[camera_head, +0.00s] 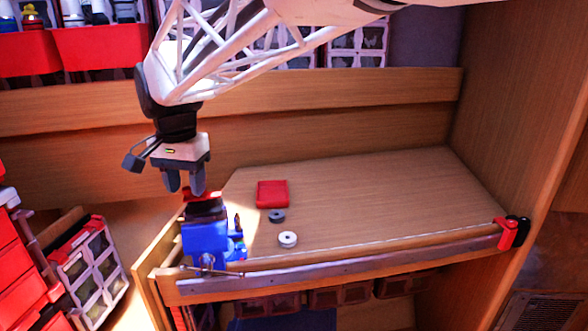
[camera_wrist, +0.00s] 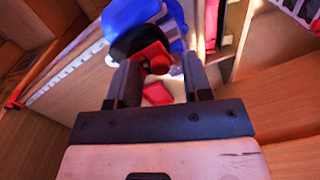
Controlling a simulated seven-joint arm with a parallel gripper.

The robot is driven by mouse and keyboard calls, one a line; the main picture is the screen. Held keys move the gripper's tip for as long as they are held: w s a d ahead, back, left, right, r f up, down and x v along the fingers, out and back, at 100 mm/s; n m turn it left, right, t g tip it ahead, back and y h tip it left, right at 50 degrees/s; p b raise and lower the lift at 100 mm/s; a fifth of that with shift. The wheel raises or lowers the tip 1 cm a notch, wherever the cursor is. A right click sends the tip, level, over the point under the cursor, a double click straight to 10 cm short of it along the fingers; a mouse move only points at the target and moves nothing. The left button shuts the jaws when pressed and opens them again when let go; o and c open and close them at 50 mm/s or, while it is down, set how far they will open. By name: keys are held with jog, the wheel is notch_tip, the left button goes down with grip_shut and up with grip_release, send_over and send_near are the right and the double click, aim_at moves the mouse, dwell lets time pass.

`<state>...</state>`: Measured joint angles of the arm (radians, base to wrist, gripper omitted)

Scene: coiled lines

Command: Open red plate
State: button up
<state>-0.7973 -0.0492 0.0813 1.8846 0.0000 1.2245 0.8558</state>
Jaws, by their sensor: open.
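A flat red square piece (camera_head: 272,194), which may be the red plate, lies on the wooden bench top; a red piece also shows between my fingers in the wrist view (camera_wrist: 157,94). A blue vise (camera_head: 205,238) with a dark top stands at the bench's left front corner. A smaller red part (camera_head: 201,195) sits on top of the vise and shows in the wrist view (camera_wrist: 153,56). My gripper (camera_head: 184,184) is open and empty, pointing down just above the vise. Its fingers (camera_wrist: 159,75) straddle the view of the red parts. Whether they touch anything is unclear.
A grey ring (camera_head: 276,216) and a white ring (camera_head: 288,239) lie near the red square. A metal ruler strip (camera_head: 350,262) runs along the front edge, with a red and black clamp (camera_head: 512,232) at its right end. The bench's right half is clear.

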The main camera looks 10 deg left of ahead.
aim_at(213, 194)
grip_shut()
jog(key=shift+s+n, duration=0.15)
jog(key=shift+n, duration=0.15)
jog(key=n, duration=0.2)
jog(key=s+d+n, duration=0.1)
jog(key=shift+s+d+n, duration=0.1)
jog(key=shift+s+n, duration=0.2)
jog(key=shift+n, duration=0.1)
jog(key=n, duration=0.1)
jog(key=s+d+n, duration=0.1)
jog(key=n, duration=0.2)
jog(key=shift+s+d, duration=0.15)
jog(key=shift+d, duration=0.2)
jog(key=shift+w+d+n, duration=0.1)
jog(key=shift+d+n, duration=0.8)
jog(key=shift+n, duration=1.15)
jog(key=shift+w+d+n, duration=0.1)
jog(key=shift+d+n, duration=0.75)
jog(key=shift+n, duration=1.25)
jog(key=shift+d+n, duration=0.9)
jog(key=shift+n, duration=1.15)
